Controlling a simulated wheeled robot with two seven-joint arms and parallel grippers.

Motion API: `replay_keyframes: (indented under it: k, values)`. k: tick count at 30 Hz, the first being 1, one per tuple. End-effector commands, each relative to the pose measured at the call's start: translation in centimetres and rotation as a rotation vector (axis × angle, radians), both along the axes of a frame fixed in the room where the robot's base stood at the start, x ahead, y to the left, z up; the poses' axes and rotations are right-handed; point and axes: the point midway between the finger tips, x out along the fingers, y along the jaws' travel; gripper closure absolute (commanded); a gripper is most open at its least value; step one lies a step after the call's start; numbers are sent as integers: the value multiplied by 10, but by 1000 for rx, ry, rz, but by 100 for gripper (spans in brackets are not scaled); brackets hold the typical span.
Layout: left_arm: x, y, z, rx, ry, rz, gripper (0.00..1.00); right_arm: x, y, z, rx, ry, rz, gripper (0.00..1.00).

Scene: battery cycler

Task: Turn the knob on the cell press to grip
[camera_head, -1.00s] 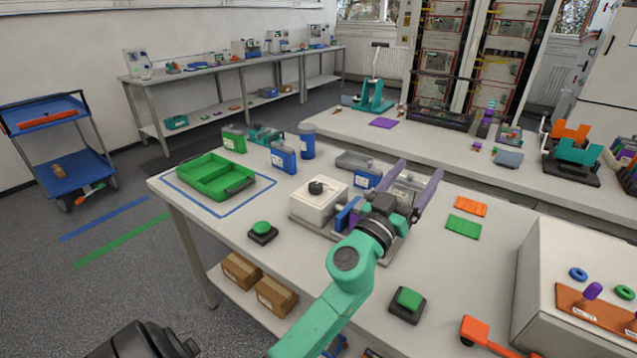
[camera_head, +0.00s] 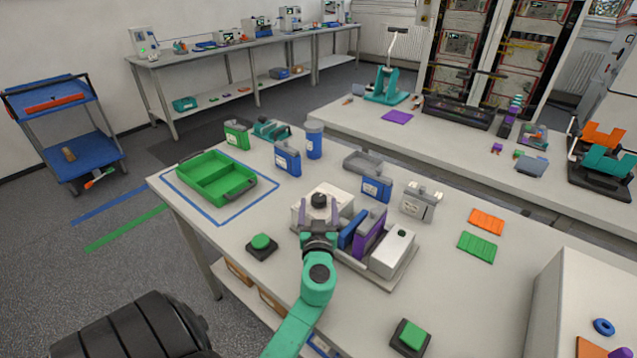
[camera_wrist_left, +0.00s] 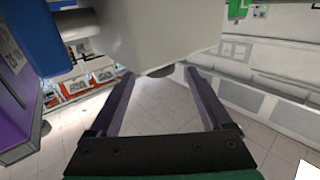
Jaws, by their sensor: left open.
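The cell press has a white block (camera_head: 338,196) with a dark round knob (camera_head: 319,200) on top. A blue plate (camera_head: 352,229) and a purple plate (camera_head: 369,234) stand between it and a second white block (camera_head: 392,254). The pale block (camera_wrist_left: 150,30) fills the space ahead, with a dark bit of the knob (camera_wrist_left: 166,71) near the fingertips. My right gripper is not in view.
A green tray (camera_head: 243,188) lies to the left of the press. Green push buttons stand at the front left (camera_head: 261,242) and front right (camera_head: 411,336). Blue bottles and a grey container (camera_head: 420,201) stand behind.

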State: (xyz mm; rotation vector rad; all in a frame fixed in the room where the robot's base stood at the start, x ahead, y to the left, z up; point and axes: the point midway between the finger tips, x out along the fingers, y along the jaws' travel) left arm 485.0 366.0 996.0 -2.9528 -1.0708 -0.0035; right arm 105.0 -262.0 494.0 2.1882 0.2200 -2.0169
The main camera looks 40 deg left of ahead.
Motion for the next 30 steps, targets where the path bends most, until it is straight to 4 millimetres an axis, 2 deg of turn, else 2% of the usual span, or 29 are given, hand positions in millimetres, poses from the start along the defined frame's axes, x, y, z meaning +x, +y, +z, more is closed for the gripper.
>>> replay_keyframes:
  k: [1,7,17,18,20,21,24,30]
  values:
    - [11,9,6,2,-1,1,18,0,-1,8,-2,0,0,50]
    - [42,35,2,1,-2,0,18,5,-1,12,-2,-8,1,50]
    - [50,42,0,-1,-1,-1,18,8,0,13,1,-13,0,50]
    - [50,42,0,-1,-1,-1,25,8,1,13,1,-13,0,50]
    - [50,41,0,-1,-1,-1,48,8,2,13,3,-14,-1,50]
    - [50,41,0,-1,-1,-1,63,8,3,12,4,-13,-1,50]
    - [50,41,0,-1,-1,-1,100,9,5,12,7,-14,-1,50]
    - [50,41,-1,0,0,-10,100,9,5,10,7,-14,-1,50]
